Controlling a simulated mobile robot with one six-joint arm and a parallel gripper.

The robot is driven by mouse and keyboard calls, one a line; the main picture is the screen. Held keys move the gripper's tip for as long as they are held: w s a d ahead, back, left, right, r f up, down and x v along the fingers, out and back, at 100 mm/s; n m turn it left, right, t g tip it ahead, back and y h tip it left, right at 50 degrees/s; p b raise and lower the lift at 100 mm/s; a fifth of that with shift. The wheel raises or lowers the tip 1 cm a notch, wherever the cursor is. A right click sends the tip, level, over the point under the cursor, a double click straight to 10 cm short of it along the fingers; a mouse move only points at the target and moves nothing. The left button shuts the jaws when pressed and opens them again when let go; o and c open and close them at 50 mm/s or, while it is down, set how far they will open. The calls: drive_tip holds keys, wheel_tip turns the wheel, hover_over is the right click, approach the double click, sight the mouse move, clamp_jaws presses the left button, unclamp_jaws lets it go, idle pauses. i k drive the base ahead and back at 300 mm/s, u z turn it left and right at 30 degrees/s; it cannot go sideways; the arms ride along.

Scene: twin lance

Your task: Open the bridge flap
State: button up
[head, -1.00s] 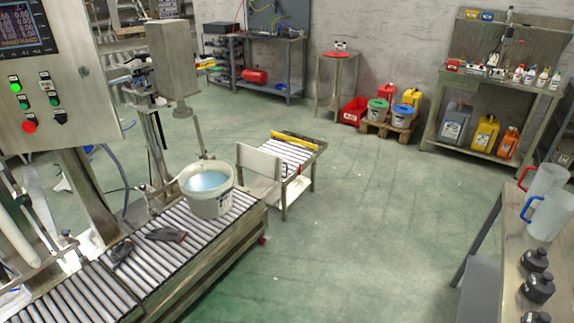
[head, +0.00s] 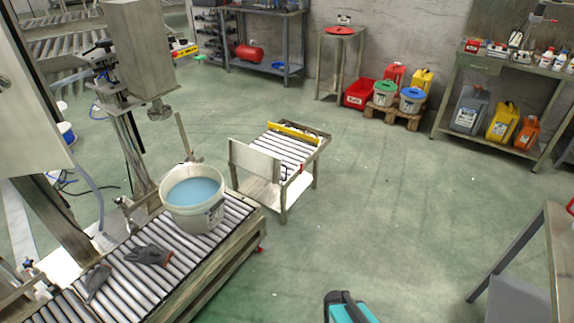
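A grey flat plate (head: 255,160), apparently the bridge flap, stands raised on the near left side of a small roller table (head: 317,148). It faces the long roller conveyor (head: 215,245), with a gap of floor between them. A black and teal part (head: 349,309) pokes in at the bottom edge of the head view; I cannot tell whether it belongs to my arm. No gripper fingers show, and nothing touches the plate.
A yellow bar (head: 295,132) crosses the small table's far end. The floor right of it is clear. A bench (head: 558,250) stands at right.

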sight(268, 166)
drive_tip(key=i, duration=0.85)
drive_tip(key=z, duration=1.45)
drive_tip(key=k, duration=0.1)
drive_tip(key=u, duration=3.2)
drive_tip(key=i, duration=0.55)
drive_tip(key=u, duration=0.1)
